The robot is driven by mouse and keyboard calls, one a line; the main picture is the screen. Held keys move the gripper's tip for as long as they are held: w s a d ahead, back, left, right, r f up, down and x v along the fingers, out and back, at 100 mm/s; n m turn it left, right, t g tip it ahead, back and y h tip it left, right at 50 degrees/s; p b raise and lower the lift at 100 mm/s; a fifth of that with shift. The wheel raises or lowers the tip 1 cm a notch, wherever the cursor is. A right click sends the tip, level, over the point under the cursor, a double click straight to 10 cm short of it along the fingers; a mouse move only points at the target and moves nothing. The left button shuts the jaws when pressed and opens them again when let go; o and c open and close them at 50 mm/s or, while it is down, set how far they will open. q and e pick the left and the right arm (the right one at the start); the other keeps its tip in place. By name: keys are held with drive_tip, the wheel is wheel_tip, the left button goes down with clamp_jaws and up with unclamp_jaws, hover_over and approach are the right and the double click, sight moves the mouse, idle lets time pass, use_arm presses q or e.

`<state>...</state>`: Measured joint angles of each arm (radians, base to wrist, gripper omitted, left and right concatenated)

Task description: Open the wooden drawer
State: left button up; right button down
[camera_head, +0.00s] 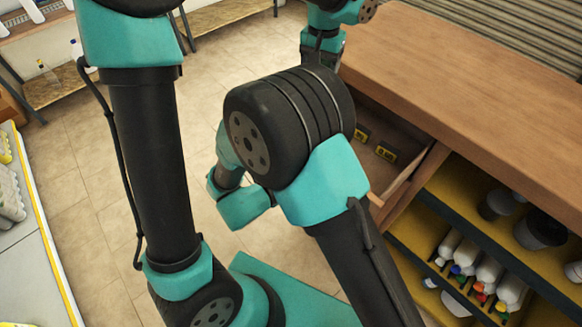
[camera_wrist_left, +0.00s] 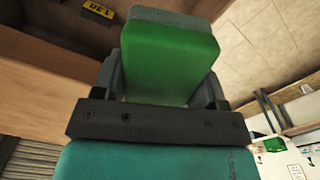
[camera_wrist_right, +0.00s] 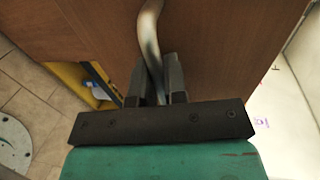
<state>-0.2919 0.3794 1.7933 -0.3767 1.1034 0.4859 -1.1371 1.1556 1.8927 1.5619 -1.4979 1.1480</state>
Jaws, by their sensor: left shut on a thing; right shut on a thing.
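A brown wooden front panel (camera_wrist_right: 225,50) with a curved metal handle (camera_wrist_right: 150,30) fills much of the right wrist view. My right gripper (camera_wrist_right: 158,78) is shut on the handle, one finger on each side of it. In the left wrist view my left gripper (camera_wrist_left: 160,70) is shut on a green box (camera_wrist_left: 170,55) with a grey-green top edge. In the head view an open wooden compartment (camera_head: 398,182) shows below the counter, with part of its side edge visible. My arms hide the handle, the green box and both gripper tips there.
The wooden counter (camera_head: 460,75) stands at the right. Below it, a yellow shelf (camera_head: 415,235) holds several bottles and dark containers. Small yellow labels (camera_head: 386,154) show in the compartment. A white table (camera_head: 35,270) stands at the left. Tiled floor (camera_head: 75,190) lies open between.

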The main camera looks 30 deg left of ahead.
drive_tip(key=shift+s, duration=0.1)
drive_tip(key=c, duration=1.2)
unclamp_jaws()
